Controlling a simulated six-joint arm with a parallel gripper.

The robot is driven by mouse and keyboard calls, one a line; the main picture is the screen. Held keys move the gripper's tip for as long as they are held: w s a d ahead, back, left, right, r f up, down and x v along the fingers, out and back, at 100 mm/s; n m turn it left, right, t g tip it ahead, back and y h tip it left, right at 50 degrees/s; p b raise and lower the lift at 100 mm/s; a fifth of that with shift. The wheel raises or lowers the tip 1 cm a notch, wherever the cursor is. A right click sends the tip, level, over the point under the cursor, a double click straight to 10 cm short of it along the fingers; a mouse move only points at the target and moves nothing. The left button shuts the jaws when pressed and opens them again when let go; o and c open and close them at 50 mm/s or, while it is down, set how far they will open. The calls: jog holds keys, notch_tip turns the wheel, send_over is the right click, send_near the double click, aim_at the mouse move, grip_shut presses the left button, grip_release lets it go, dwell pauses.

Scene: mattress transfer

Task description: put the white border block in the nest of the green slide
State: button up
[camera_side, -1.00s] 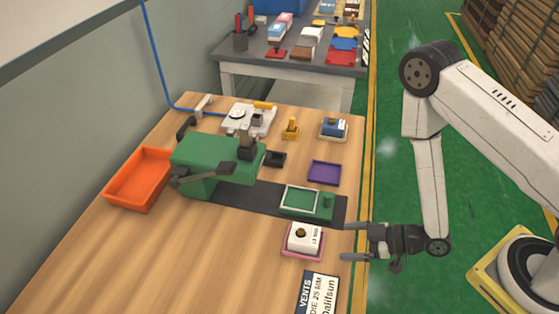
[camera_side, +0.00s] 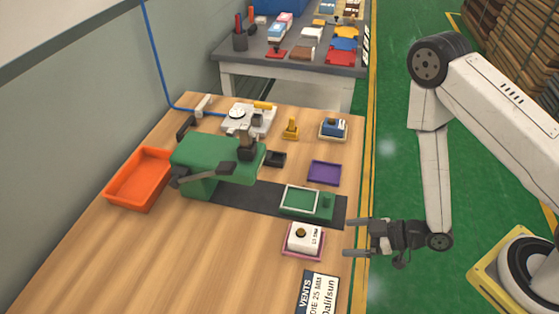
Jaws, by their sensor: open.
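The white border block (camera_side: 304,238) sits on a pink tray (camera_side: 289,252) near the right edge of the table, with a dark round knob on top and dark lettering on its side. The green slide (camera_side: 322,213) lies just beyond it on a dark strip, with a pale-rimmed rectangular nest (camera_side: 300,200) that looks empty and a green knob at its right. My gripper (camera_side: 347,238) is open and empty, to the right of the block and apart from it, its fingers pointing left.
A green press (camera_side: 208,155) stands over the strip's left part. An orange tray (camera_side: 140,180) is at left. A purple tray (camera_side: 324,172), a blue block (camera_side: 334,127) and a yellow-handled item (camera_side: 291,129) lie farther back. A lettered sign (camera_side: 317,295) lies in front. The front left table is clear.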

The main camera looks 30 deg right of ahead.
jog(key=w+d+h, duration=0.1)
jog(key=w+d+r+h, duration=0.1)
jog(key=w, duration=0.1)
jog(key=w+d+r+m+g+h, duration=0.1)
jog(key=d, duration=0.1)
jog(key=shift+w+r+h, duration=0.15)
jog(key=shift+w+h, duration=0.15)
jog(key=shift+w, duration=0.1)
jog(key=s+d+r+m+g+h, duration=0.2)
jog(key=d+r+m+g, duration=0.1)
jog(key=r, duration=0.4)
jog(key=s+d+r+m+g+h, duration=0.2)
jog(key=d+r+m+h, duration=0.1)
jog(key=d+r+m, duration=0.2)
notch_tip(320, 180, up, 3)
jog(key=shift+s+f+g, duration=0.15)
jog(key=shift+s+g, duration=0.2)
jog(key=shift+g, duration=0.05)
jog(key=shift+w+a+f, duration=0.1)
